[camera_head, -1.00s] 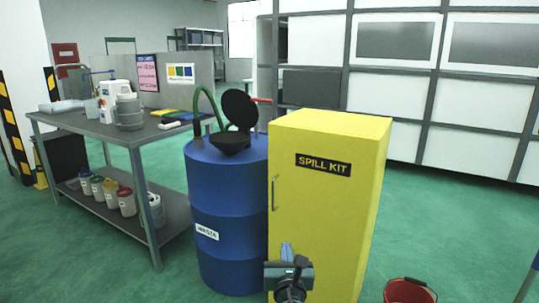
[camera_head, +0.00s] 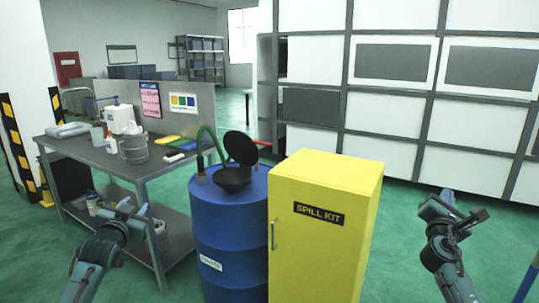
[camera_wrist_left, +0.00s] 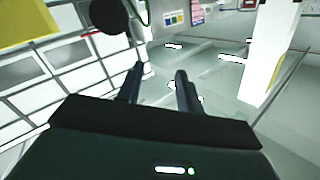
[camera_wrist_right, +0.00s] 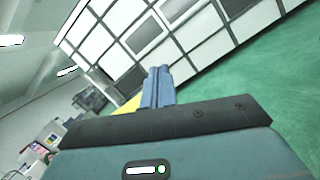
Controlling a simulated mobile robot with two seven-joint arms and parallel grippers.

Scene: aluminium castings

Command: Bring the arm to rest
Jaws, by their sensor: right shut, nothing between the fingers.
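My left gripper (camera_head: 132,213) is raised at the left, in front of the grey workbench in the head view. In the left wrist view its two fingers (camera_wrist_left: 160,82) stand apart with nothing between them. My right gripper (camera_head: 462,207) is raised at the right, over green floor and right of the yellow cabinet. In the right wrist view its fingers (camera_wrist_right: 158,86) are together and hold nothing. Both arms come up from the bottom edge, well apart from each other.
A yellow spill kit cabinet (camera_head: 318,245) and a blue drum (camera_head: 228,225) with a black funnel (camera_head: 234,178) stand between the arms. The workbench (camera_head: 95,160) carries jugs and containers. Open green floor (camera_head: 405,225) lies right of the cabinet, before a panelled wall (camera_head: 390,110).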

